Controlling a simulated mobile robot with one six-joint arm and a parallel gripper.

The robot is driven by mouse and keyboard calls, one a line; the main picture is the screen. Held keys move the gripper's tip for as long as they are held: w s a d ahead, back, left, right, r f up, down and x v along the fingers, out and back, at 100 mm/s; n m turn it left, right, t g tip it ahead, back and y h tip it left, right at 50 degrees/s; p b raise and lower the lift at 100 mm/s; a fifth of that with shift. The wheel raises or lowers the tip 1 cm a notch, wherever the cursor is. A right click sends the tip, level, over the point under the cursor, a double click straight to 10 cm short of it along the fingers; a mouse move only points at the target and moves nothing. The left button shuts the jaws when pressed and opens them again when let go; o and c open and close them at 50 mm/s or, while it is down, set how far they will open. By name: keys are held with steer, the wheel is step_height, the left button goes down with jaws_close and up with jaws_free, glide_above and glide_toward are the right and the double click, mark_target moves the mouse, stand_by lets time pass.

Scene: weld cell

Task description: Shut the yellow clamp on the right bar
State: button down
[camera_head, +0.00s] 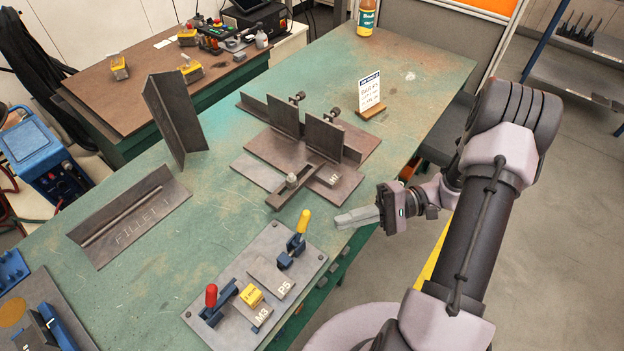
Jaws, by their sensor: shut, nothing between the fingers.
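The yellow clamp has a yellow-tipped handle (303,222) standing up steeply over a dark blue base (286,262). It is at the right end of a grey fixture plate (228,328) on the table's near edge. A flat bar marked P5 (270,277) lies beside it; I cannot tell whether the clamp presses on it. My gripper (340,219) is shut and empty, just right of the yellow handle and apart from it, pointing left.
A red-handled clamp (211,297) and a small yellow block (250,296) near the M3 label share the plate. Behind stands a steel fixture with uprights (322,138). The table between is clear.

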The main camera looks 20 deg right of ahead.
steer(key=d+f+m+t+y, duration=0.2)
steer(key=d+f+m+t, duration=0.2)
steer(key=f+t, duration=0.4)
steer(key=b, duration=0.3)
glide_toward(302, 228)
steer(key=w+a, duration=0.2)
steer(key=w+a+r, duration=0.1)
steer(key=w+a, duration=0.1)
steer(key=shift+w, duration=0.35)
steer(key=shift+r+p, duration=0.15)
steer(key=shift+p, duration=0.2)
